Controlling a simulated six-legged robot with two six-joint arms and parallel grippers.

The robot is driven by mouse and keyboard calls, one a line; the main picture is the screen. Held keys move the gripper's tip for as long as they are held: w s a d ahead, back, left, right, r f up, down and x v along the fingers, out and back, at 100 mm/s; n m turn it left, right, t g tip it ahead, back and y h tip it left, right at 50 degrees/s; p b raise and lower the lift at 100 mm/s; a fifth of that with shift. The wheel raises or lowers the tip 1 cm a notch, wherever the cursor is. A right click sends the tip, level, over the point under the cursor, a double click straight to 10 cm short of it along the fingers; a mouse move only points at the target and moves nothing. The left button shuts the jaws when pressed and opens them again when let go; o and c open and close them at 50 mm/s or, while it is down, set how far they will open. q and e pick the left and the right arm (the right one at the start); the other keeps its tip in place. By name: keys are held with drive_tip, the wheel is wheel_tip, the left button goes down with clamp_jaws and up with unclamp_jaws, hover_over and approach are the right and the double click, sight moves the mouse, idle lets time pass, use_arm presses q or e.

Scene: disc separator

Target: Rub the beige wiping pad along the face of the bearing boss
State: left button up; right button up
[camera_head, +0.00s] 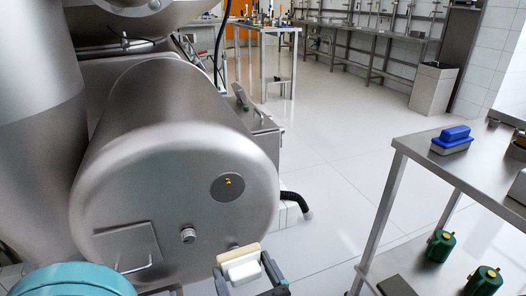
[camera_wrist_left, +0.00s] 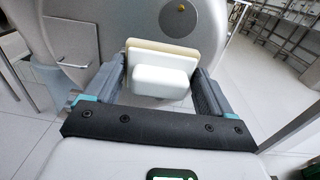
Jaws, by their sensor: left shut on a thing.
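The wiping pad is a beige layer (camera_head: 239,254) on a white block-like handle (camera_head: 243,271). My left gripper (camera_head: 246,274) is shut on the handle, a finger on each side. In the left wrist view the beige layer (camera_wrist_left: 160,45) faces away from me, towards the machine. The large steel drum (camera_head: 150,190) has a round face with a darker grey disc (camera_head: 228,187) carrying small yellow marks; this disc seems to be the bearing boss. It also shows in the left wrist view (camera_wrist_left: 179,20). The pad is below the disc, near the drum's lower edge; contact cannot be told. My right gripper is out of view.
The drum face also has a short round fitting (camera_head: 188,235) and a hatch plate (camera_head: 127,250) with a handle. A black hose (camera_head: 297,203) sticks out right of the drum. A steel table (camera_head: 440,165) at right holds a blue-topped brush (camera_head: 452,140). Floor between is clear.

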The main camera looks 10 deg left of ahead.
use_arm(q)
approach(221, 197)
drive_tip(key=x, duration=0.4)
drive_tip(key=shift+a+t, duration=0.1)
drive_tip(key=shift+t, duration=0.2)
wheel_tip(221, 197, down, 5)
drive_tip(key=s+a+m+t+h, duration=0.1)
drive_tip(key=m+t+h, duration=0.1)
drive_tip(key=m+h, duration=0.25)
drive_tip(key=s+r+n+g+y+p, duration=0.3)
drive_tip(key=r+p, duration=0.6)
drive_tip(key=p, duration=0.8)
drive_tip(key=s+r+n+g+y+p, duration=0.3)
drive_tip(key=r+p, duration=0.7)
drive_tip(key=p, duration=0.8)
drive_tip(key=shift+s+d+r+n+y, duration=0.2)
drive_tip(key=shift+s+n+y, duration=0.6)
drive_tip(key=shift+y, duration=0.35)
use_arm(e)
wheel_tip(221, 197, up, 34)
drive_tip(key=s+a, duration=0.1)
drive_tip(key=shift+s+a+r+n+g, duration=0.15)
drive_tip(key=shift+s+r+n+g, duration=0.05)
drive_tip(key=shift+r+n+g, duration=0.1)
use_arm(q)
drive_tip(key=shift+w+f, duration=0.1)
drive_tip(key=shift+w, duration=0.05)
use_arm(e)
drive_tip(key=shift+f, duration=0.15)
